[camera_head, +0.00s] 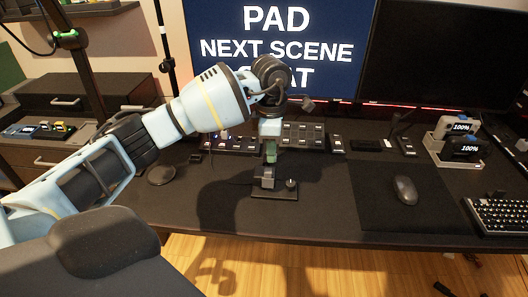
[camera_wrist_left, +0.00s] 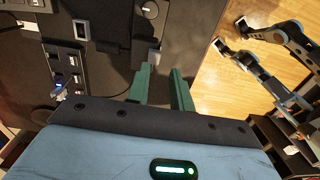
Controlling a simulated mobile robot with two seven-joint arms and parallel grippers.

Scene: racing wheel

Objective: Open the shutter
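A small device with a black base (camera_head: 275,194), a grey upright block (camera_head: 267,180) and a round knob (camera_head: 291,184) stands on the desk. I cannot tell for sure which part is the shutter. My left gripper (camera_head: 270,153) points down just above the grey block. In the left wrist view its green fingers (camera_wrist_left: 161,70) are apart with nothing between them. The grey block (camera_wrist_left: 154,57) shows just ahead of the fingertips, and the knob (camera_wrist_left: 150,10) lies beyond it. I cannot tell whether the fingers touch the block. My right gripper is not in view.
A row of button panels (camera_head: 303,136) runs behind the device, below a lit monitor (camera_head: 280,50). A mouse (camera_head: 405,190), a keyboard (camera_head: 502,214) and a holder with two 100% units (camera_head: 452,150) are to the right. Bare desk (camera_head: 328,205) lies right of the device.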

